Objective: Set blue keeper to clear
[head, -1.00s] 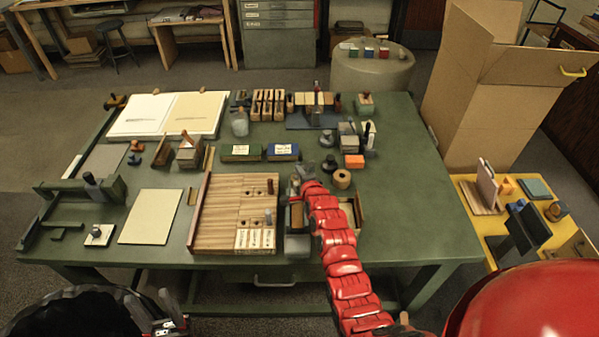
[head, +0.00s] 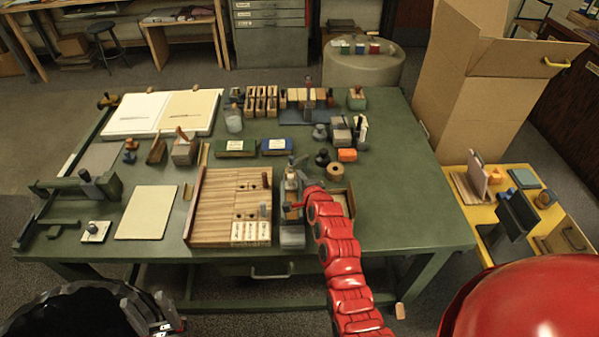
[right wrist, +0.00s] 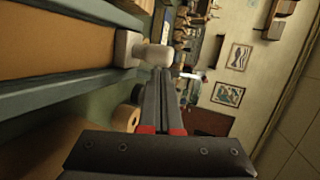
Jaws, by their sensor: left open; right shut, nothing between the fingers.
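A wooden slatted board (head: 216,205) lies at the middle front of the green table. A small blue-grey peg (head: 263,209) stands in its right part, and a dark red peg (head: 265,180) stands behind it. I cannot tell which thing is the blue keeper. My left gripper (head: 166,326) is open and empty, in front of the table.
A blue box (head: 277,153) and a green box (head: 236,154) with white labels lie behind the board. A cream sheet (head: 146,212) lies left of the board.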

